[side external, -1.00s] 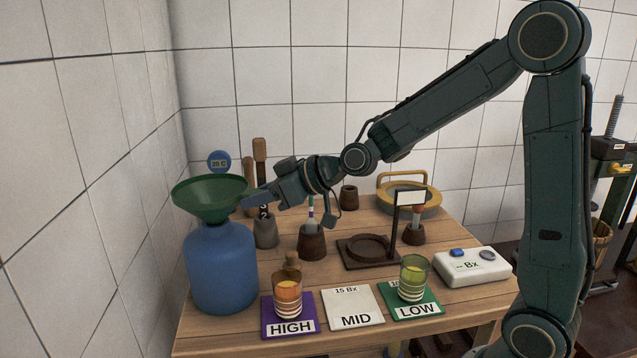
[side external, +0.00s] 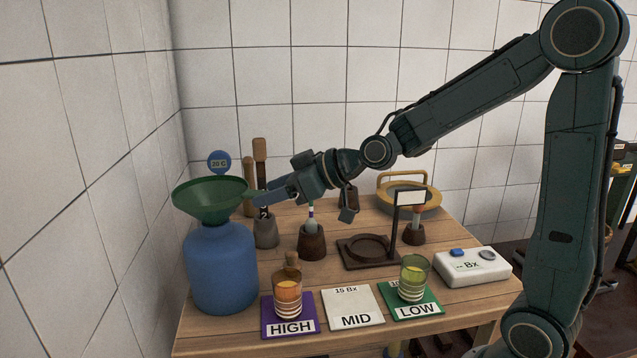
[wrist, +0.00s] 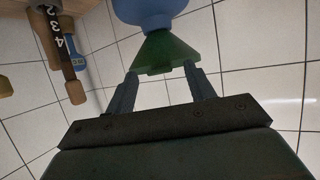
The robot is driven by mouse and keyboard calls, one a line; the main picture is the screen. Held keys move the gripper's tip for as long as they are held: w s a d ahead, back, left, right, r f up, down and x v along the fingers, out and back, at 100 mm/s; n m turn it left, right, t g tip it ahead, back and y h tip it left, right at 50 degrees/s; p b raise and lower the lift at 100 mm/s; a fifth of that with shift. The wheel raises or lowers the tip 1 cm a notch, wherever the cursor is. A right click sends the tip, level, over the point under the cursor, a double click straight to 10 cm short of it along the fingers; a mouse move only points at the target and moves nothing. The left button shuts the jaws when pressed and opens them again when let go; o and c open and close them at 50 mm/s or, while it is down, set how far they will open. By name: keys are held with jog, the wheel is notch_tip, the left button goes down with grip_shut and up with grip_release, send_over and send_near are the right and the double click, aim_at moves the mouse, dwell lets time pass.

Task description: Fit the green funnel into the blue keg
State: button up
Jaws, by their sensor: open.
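The green funnel (side external: 212,198) sits upright on top of the blue keg (side external: 222,268), its spout hidden in the keg's neck. The keg stands at the table's left end. My gripper (side external: 256,197) is open and empty, just right of the funnel's rim. In the wrist view, the funnel (wrist: 165,52) lies beyond and between the open fingertips of my gripper (wrist: 161,74), with the blue keg (wrist: 148,10) behind it. Whether a fingertip touches the rim cannot be told.
Behind my gripper stand wooden-handled tools (side external: 260,165) in a grey holder (side external: 266,232) and a round blue tag (side external: 219,161). Glasses stand on the HIGH card (side external: 304,327) and LOW card (side external: 430,306). The MID card (side external: 353,307) holds no glass. A dark stand (side external: 368,250) is behind.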

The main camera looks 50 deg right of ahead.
jog(key=v, duration=1)
jog(key=shift+s, duration=0.15)
jog(key=shift+r, duration=0.1)
dwell(0.4)
jog(key=s+f+m+g+h, duration=0.2)
jog(key=s+g, duration=0.1)
jog(key=s, duration=0.6)
jog(key=s+f+m+g+h, duration=0.2)
jog(key=s+f+g+h, duration=0.1)
jog(key=s, duration=0.7)
jog(key=shift+a+f, duration=0.2)
jog(key=shift+a, duration=0.05)
